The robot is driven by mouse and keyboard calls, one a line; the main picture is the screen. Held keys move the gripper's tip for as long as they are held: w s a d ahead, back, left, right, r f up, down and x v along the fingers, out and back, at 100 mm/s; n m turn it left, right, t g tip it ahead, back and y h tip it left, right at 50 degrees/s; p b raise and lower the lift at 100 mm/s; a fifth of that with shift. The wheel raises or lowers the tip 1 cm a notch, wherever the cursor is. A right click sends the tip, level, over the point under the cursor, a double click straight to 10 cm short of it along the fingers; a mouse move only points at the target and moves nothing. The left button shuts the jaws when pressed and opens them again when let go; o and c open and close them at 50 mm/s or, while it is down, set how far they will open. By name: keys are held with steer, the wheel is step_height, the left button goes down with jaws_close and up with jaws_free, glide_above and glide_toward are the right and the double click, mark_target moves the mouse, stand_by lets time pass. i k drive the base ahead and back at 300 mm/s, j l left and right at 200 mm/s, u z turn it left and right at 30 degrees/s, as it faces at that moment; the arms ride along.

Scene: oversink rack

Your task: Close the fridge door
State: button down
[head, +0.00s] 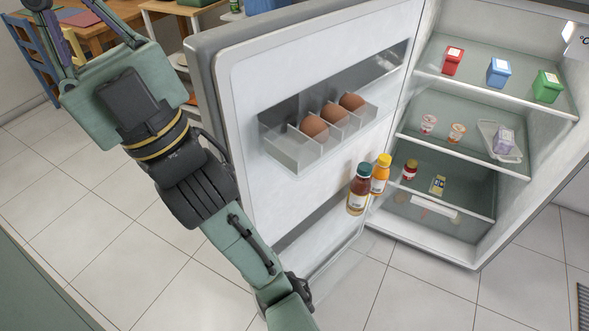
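The fridge door (350,60) stands wide open in the head view, swung out to the left of the fridge (533,195). Its inner side faces me, and its free left edge is near my arm. My gripper (68,10) is at the top left, left of the door and apart from it. Its two fingers are spread with nothing seen between them. The fingertips are at or past the top edge of the picture. My arm crosses in front of the door's lower left part and hides it; contact there cannot be told.
The door holds brown eggs (315,126) in a clear bin and two bottles (359,190). Fridge shelves hold small cartons (498,72) and jars (429,125). A wooden table (92,38) and blue chair (33,55) stand behind my gripper. Tiled floor (80,200) at left is clear.

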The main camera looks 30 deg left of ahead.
mark_target(255, 79)
steer(key=j+u, duration=0.4)
steer(key=i+j+u, duration=0.1)
steer(key=u, duration=0.3)
steer(key=i+j+u, duration=0.1)
steer(key=j+u, duration=0.3)
steer(key=i+j+u, duration=0.15)
steer(key=u, duration=0.15)
steer(key=i+j+u, duration=0.35)
steer(key=i+j+z, duration=0.1)
steer(key=z, duration=0.35)
steer(key=i+j+z, duration=0.15)
steer(key=z, duration=0.3)
steer(key=j+z, duration=0.15)
steer(key=z, duration=0.25)
steer(key=i+j+z, duration=0.1)
steer(key=j+z, duration=0.15)
steer(key=z, duration=0.2)
steer(key=j+z, duration=0.2)
steer(key=z, duration=0.25)
steer(key=j+z, duration=0.2)
steer(key=z, duration=0.25)
steer(key=j+z, duration=0.1)
steer(key=j, duration=0.4)
steer(key=j+u, duration=0.1)
steer(key=j, duration=0.35)
steer(key=k+j+u, duration=0.1)
steer(key=j, duration=0.4)
